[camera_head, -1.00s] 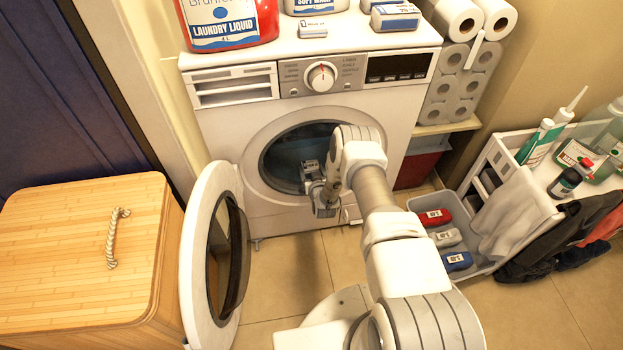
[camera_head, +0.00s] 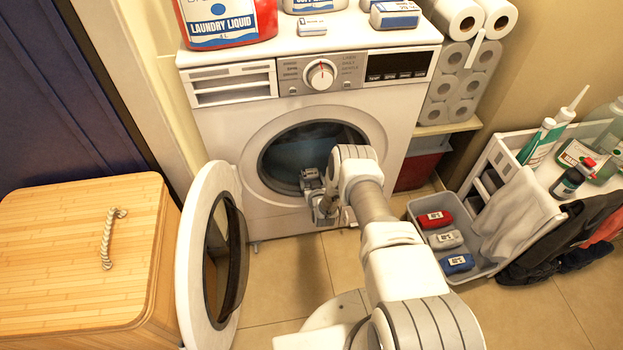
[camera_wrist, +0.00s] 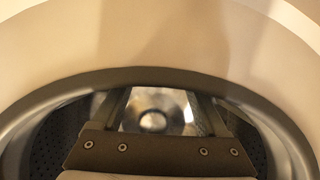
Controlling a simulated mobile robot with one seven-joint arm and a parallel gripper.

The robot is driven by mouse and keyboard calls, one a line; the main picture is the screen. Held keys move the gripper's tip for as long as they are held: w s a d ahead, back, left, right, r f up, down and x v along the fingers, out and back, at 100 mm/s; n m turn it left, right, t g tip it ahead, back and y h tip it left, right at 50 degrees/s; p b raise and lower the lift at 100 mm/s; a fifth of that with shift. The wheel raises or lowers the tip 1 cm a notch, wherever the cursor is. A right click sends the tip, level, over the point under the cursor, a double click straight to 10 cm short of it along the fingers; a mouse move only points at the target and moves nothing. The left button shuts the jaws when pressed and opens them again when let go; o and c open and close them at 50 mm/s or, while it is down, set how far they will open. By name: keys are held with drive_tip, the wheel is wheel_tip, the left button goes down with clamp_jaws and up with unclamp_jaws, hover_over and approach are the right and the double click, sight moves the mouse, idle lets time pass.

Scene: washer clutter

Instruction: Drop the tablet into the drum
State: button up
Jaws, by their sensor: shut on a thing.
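The washer's round opening (camera_head: 290,146) is open, with the dark drum inside. The drum also fills the wrist view behind my fingers, with its metal hub (camera_wrist: 152,121) at the centre. My gripper (camera_head: 311,178) is at the lower part of the opening, with the arm coming from the front right. In the wrist view my gripper (camera_wrist: 158,105) points into the drum below the upper rim. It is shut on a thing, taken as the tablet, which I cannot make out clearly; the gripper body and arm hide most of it.
The washer door (camera_head: 212,255) stands swung open on the left, beside a bamboo hamper (camera_head: 70,245). A grey bin (camera_head: 470,272) with red, grey and blue labelled pieces stands right. Laundry liquid (camera_head: 225,20) and boxes (camera_head: 395,15) stand on the washer top.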

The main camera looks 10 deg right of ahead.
drive_tip(key=o, duration=1.2)
drive_tip(key=shift+s+f, duration=0.2)
drive_tip(key=shift+f, duration=0.15)
drive_tip(key=shift+o, duration=0.2)
drive_tip(key=shift+r, duration=0.35)
drive_tip(key=p+v, duration=0.5)
drive_tip(key=v, duration=0.7)
drive_tip(key=shift+r+p, duration=0.35)
drive_tip(key=shift+r, duration=0.05)
